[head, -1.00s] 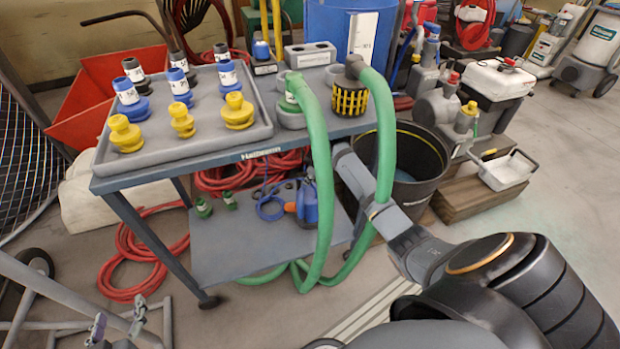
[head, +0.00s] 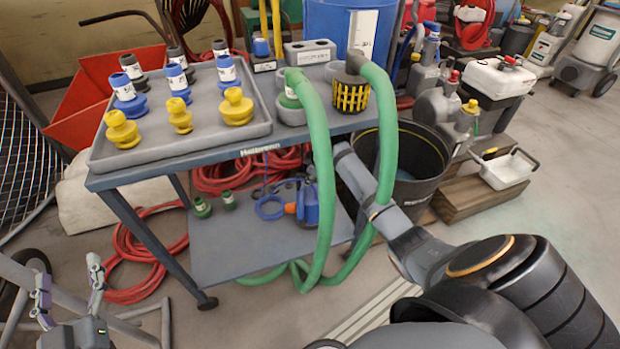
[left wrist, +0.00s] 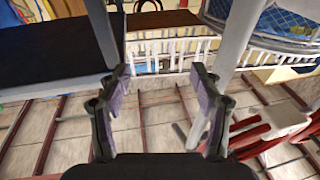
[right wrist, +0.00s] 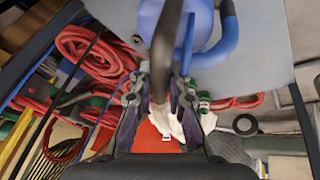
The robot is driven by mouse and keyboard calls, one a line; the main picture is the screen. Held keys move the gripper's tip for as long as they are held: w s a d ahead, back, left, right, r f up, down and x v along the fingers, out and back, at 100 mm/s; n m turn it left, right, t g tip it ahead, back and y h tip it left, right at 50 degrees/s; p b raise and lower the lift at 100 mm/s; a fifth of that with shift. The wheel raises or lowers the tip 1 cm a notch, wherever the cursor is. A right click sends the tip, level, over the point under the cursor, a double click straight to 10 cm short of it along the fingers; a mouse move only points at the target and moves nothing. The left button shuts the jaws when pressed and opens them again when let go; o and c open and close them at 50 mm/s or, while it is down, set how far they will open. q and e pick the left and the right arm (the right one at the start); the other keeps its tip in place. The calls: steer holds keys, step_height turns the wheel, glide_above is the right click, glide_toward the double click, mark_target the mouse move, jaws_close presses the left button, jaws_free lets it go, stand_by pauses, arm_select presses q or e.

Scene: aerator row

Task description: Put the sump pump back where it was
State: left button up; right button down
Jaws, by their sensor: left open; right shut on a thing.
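The sump pump (head: 309,206), blue with an orange outlet, is at the lower shelf (head: 225,250) of the cart, just left of the green hoses. I cannot tell whether it touches the shelf. In the right wrist view its blue body (right wrist: 208,28) fills the top middle, and a dark handle-like part runs down between my fingers. My right gripper (right wrist: 162,95) is shut on that part. In the head view it is mostly hidden behind the hoses. My left gripper (head: 68,278) is open and empty at the lower left, away from the cart.
Two green fittings (head: 202,207) and a blue ring (head: 270,207) share the lower shelf. Green hoses (head: 317,150) hang in front of it. The cart top holds a grey tray (head: 180,147) of blue, yellow and black fittings. A black tub (head: 420,190) stands right of the cart.

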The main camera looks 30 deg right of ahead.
steer(key=c, duration=1.6)
jaws_free()
steer(key=shift+o, duration=1.4)
steer(key=shift+r, duration=0.1)
